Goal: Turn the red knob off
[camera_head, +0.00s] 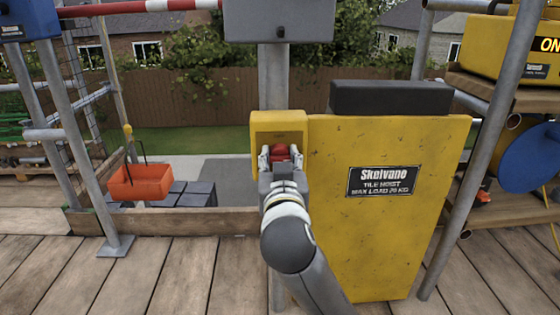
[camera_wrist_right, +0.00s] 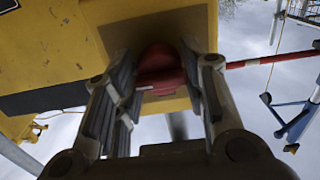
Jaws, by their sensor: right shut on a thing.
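The red knob (camera_head: 280,151) sits on the front of a yellow box (camera_head: 279,122) joined to the left side of the yellow tile hoist panel. My right gripper (camera_head: 280,157) is at the knob, with one finger on each side of it. In the right wrist view the red knob (camera_wrist_right: 160,70) lies between the two fingers (camera_wrist_right: 163,85), against the yellow face. The fingers and arm hide part of the knob in the head view. I cannot tell the knob's off or on marking. My left gripper is not in view.
The yellow hoist panel (camera_head: 400,240) stands right of my right arm, with a dark pad on top. An orange tray (camera_head: 140,182) hangs at the left near grey blocks. Scaffold poles (camera_head: 85,150) stand on both sides. Wooden planks (camera_head: 150,275) in front are clear.

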